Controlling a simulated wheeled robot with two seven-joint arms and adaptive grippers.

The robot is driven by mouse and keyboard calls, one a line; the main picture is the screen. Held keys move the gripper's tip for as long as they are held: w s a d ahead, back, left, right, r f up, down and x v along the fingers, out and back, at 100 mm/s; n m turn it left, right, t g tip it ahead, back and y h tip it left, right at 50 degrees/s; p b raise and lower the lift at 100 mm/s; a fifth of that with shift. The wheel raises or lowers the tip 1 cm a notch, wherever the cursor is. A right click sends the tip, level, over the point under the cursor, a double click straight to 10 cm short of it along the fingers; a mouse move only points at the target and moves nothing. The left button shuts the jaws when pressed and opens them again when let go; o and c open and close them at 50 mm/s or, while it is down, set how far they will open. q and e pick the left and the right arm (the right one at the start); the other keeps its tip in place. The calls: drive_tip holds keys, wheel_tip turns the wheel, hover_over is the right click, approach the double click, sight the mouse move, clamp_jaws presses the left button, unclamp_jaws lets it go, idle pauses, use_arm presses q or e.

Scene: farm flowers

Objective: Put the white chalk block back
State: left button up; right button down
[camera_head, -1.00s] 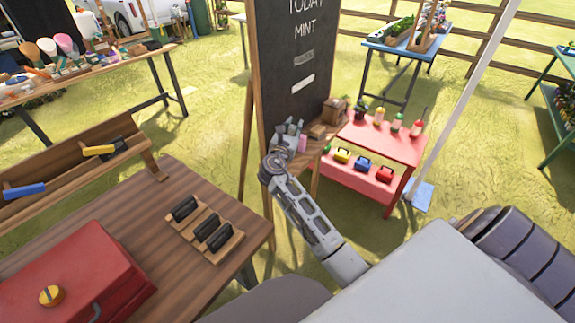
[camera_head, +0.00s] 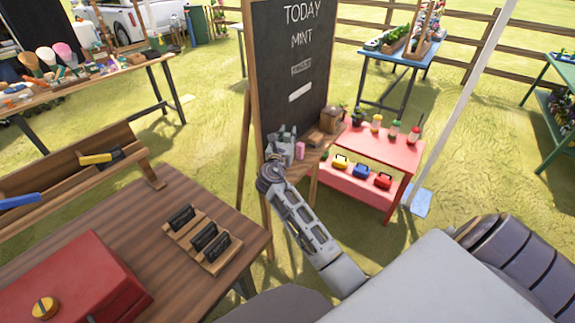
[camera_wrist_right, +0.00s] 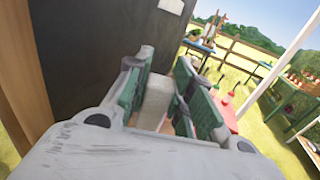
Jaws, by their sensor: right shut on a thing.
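The white chalk block (camera_wrist_right: 157,97) is between the green-padded fingers of my right gripper (camera_wrist_right: 158,100) in the right wrist view. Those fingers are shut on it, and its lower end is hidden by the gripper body. In the head view my right gripper (camera_head: 283,138) is in front of the lower part of the chalkboard (camera_head: 272,75), beside the wooden ledge (camera_head: 318,158). A pink block (camera_head: 300,150) is on the ledge just right of the gripper. The chalk block cannot be made out clearly in the head view. My left gripper is out of view.
A wooden box (camera_head: 331,118) stands on the ledge's right end. A red table (camera_head: 385,150) with bottles and small toolboxes is to the right. A wooden table (camera_head: 130,230) with a red case (camera_head: 75,280) is at front left. Grass lies between them.

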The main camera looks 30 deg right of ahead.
wheel_tip(320, 180, down, 5)
drive_tip(key=shift+r+b, duration=0.2)
drive_tip(key=shift+b, duration=0.2)
drive_tip(key=shift+f, duration=1.15)
drive_tip(key=shift+f+b, duration=0.4)
drive_tip(key=shift+f, duration=1.05)
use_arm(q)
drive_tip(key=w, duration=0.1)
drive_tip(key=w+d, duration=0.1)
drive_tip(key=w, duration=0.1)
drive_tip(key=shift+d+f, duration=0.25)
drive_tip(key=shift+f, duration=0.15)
use_arm(e)
drive_tip(key=c, duration=1.2)
unclamp_jaws()
drive_tip(key=shift+c, duration=0.2)
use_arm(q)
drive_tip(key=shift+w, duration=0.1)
